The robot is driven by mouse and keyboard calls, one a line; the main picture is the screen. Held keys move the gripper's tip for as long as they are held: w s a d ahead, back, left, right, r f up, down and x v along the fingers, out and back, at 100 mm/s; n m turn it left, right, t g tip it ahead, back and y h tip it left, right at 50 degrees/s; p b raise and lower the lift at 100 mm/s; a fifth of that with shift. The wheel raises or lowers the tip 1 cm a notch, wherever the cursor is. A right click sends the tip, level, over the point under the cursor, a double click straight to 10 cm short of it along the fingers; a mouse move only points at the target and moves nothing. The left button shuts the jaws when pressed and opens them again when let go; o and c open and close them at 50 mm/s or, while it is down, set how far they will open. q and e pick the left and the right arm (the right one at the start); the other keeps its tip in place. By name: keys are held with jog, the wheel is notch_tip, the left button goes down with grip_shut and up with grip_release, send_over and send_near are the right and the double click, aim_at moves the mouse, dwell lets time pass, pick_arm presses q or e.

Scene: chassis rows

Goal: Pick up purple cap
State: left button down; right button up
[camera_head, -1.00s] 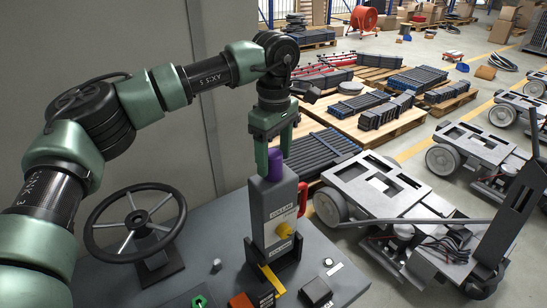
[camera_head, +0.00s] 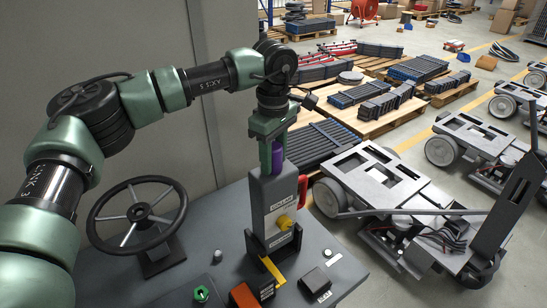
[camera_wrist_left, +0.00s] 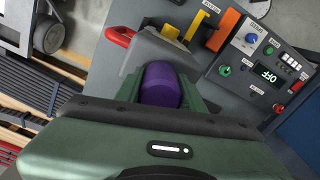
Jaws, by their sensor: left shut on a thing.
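The purple cap (camera_head: 278,159) is at the top of an upright grey housing (camera_head: 274,205). My left gripper (camera_head: 272,155) reaches down from above, with its green fingers on either side of the cap, shut on it. In the left wrist view the purple cap (camera_wrist_left: 160,85) shows between the fingers, its lower part hidden by the gripper body. I cannot tell whether the cap is seated on the housing or lifted slightly. My right gripper is not in view.
The housing stands on a dark grey console with a steering wheel (camera_head: 137,218) at left, an orange block (camera_head: 244,297) and a yellow knob (camera_head: 285,222). A red handle (camera_head: 302,190) sticks out at the housing's right. Wheeled chassis (camera_head: 400,190) and loaded pallets fill the floor at right.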

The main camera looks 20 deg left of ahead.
pick_arm(q)
jog(key=shift+r+b, duration=0.3)
jog(key=shift+r, duration=0.35)
notch_tip(320, 180, up, 11)
jog(key=b, duration=0.3)
notch_tip(320, 180, up, 7)
notch_tip(320, 180, up, 7)
jog(key=p, duration=1)
send_over(274, 145)
jog(key=shift+s+b, duration=0.15)
jog(key=shift+b, duration=0.2)
